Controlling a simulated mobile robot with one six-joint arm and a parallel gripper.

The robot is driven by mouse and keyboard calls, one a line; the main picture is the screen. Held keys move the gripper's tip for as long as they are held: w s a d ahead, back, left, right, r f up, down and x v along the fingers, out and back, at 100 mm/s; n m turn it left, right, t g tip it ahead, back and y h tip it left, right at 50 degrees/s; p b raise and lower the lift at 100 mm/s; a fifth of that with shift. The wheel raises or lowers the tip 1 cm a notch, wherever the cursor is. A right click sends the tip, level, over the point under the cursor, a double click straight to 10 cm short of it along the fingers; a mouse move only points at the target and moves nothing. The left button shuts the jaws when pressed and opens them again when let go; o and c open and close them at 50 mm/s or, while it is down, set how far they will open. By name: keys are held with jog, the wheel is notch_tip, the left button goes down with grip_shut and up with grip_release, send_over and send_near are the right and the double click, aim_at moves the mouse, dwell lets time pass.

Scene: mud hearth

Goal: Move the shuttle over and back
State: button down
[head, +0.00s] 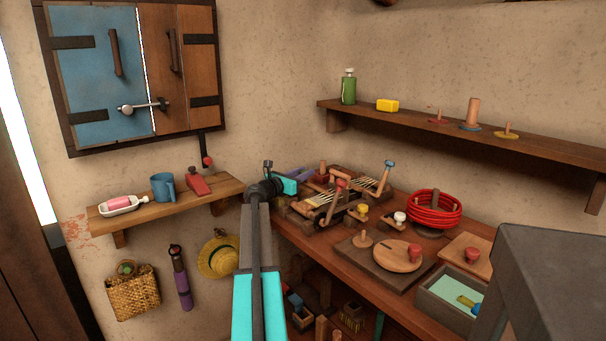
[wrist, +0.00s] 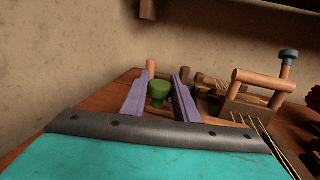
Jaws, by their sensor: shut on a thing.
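A small wooden loom (head: 335,200) with pale threads, rollers and lever handles stands on the workbench at the back corner. In the wrist view its wooden frame (wrist: 262,84) and threads are at the right. My gripper (head: 306,174) reaches to the loom's left end. In the wrist view the purple fingers of my gripper (wrist: 163,82) are shut on a green knob (wrist: 158,90), one finger on each side. The knob looks like a grip on the shuttle, but the shuttle body is hidden from me. In the head view my fingers and arm hide the knob.
Right of the loom on the bench (head: 300,245) are a coiled red ring (head: 433,212), a board with a round wooden disc (head: 398,256) and a grey tray (head: 445,300). A loom lever with a blue top (wrist: 289,57) stands upright at the right. Walls close the corner behind.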

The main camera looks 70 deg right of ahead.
aim_at(311, 184)
jog(key=shift+s+a, duration=0.65)
jog(key=shift+s, duration=0.3)
jog(key=shift+s+a, duration=0.6)
jog(key=shift+s, duration=0.3)
jog(key=c, duration=1.4)
grip_release()
jog(key=p+v, duration=0.1)
jog(key=v, duration=1.3)
jog(key=shift+d, duration=0.1)
